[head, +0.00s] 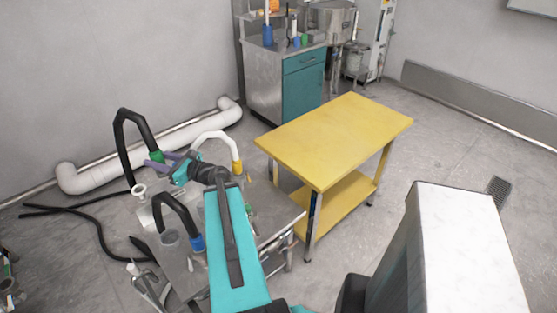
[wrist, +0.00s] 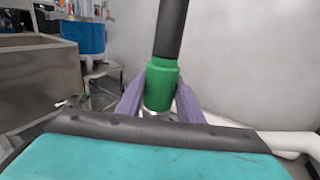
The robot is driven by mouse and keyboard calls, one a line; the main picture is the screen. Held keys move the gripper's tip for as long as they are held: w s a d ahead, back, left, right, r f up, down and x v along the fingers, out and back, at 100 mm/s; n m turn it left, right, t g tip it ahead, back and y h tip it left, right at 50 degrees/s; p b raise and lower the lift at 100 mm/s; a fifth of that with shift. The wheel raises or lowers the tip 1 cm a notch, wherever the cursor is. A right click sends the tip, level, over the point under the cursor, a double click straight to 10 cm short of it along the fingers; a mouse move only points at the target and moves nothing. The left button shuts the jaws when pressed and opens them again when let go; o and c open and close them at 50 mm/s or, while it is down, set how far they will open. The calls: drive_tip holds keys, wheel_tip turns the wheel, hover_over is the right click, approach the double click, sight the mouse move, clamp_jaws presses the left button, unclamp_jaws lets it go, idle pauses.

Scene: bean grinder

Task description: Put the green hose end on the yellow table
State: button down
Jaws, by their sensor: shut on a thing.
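The green hose end (head: 156,156) is a green collar on a black hose (head: 119,131) that arches up and down to the left. In the wrist view the green hose end (wrist: 160,84) stands upright, with the black hose rising above it. My gripper (head: 169,157) has its two purple fingers on either side of the collar and is shut on it. The gripper also shows in the wrist view (wrist: 159,102). The yellow table (head: 340,135) stands to the right of the gripper, apart from it. Its top is bare.
A metal table (head: 265,207) below my arm holds a white hose with a yellow end (head: 237,166) and a black hose with a blue end (head: 197,243). White pipes (head: 150,150) run along the wall. A teal-doored cabinet (head: 303,85) stands behind the yellow table.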

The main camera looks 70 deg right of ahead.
drive_tip(key=s+d+f+m+g+h+b, duration=0.1)
drive_tip(key=s+d+f+m+g+h, duration=0.2)
drive_tip(key=s+d, duration=0.6)
drive_tip(key=s+d+f+m+g+h+b, duration=0.1)
drive_tip(key=s+d+f+m+h, duration=0.15)
drive_tip(key=s+d+h, duration=0.65)
drive_tip(key=s+d+f+m+g+h+b, duration=0.15)
drive_tip(key=s+d+m, duration=0.35)
drive_tip(key=s, duration=0.8)
drive_tip(key=s+d+f+m+g+h, duration=0.1)
drive_tip(key=s+d+g, duration=0.1)
drive_tip(key=s, duration=0.5)
drive_tip(key=s+d+f+m+g, duration=0.1)
drive_tip(key=s+d+g, duration=0.1)
drive_tip(key=s, duration=0.5)
drive_tip(key=shift+f+g+h, duration=0.3)
drive_tip(key=shift+g+h, duration=0.05)
drive_tip(key=shift+g, duration=0.1)
drive_tip(key=shift+d+f+b, duration=0.15)
drive_tip(key=shift+b, duration=0.35)
